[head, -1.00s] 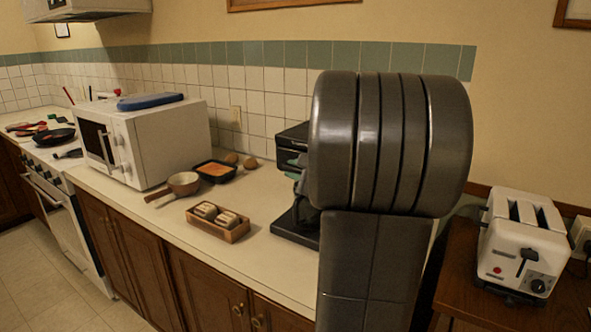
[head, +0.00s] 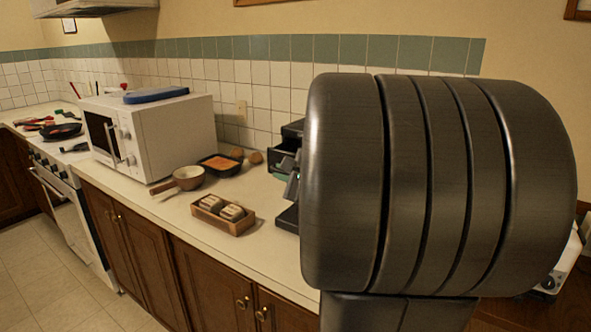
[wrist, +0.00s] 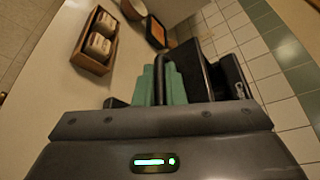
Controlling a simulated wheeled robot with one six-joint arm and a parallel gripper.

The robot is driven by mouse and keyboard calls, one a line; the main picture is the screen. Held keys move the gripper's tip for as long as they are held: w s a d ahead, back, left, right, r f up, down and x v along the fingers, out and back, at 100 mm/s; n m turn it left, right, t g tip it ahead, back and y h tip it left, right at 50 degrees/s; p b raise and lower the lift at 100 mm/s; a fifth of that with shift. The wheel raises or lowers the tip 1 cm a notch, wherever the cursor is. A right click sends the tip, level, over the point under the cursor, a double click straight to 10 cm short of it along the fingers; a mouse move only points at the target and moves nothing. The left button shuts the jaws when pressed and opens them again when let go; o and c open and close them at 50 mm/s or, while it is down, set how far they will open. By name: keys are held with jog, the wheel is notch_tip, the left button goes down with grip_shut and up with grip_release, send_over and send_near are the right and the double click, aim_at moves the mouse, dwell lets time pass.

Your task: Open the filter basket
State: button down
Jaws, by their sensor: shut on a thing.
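The black coffee machine (head: 293,131) stands on the counter, mostly hidden behind my arm in the head view. A dark box-like part, apparently the filter basket (head: 284,158), sticks out from its front to the left. In the wrist view, my gripper (wrist: 161,72) has its green fingers closed on a thin dark bar, apparently the basket's handle (wrist: 160,66). The dark machine body (wrist: 197,72) is just right of the fingers. In the head view, only a bit of my gripper (head: 287,177) shows beside my arm, below the basket.
The counter's front strip is clear.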

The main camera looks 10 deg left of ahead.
jog(key=shift+s+a, duration=0.35)
jog(key=shift+s, duration=0.55)
jog(key=shift+s+a, duration=0.3)
jog(key=shift+s, duration=0.55)
jog(key=c, duration=1.8)
grip_release()
jog(key=shift+d, duration=0.15)
jog(key=v, duration=1.3)
jog(key=shift+s+d+r+b, duration=0.15)
jog(key=shift+s+d+b, duration=0.1)
jog(key=shift+b, duration=0.15)
jog(key=shift+w+a, duration=0.1)
jog(key=shift+a, duration=0.05)
jog(key=x, duration=1.3)
jog(key=shift+w+a+p, duration=0.15)
jog(key=shift+a+p, duration=0.1)
jog(key=shift+p, duration=0.1)
jog(key=shift+f, duration=0.25)
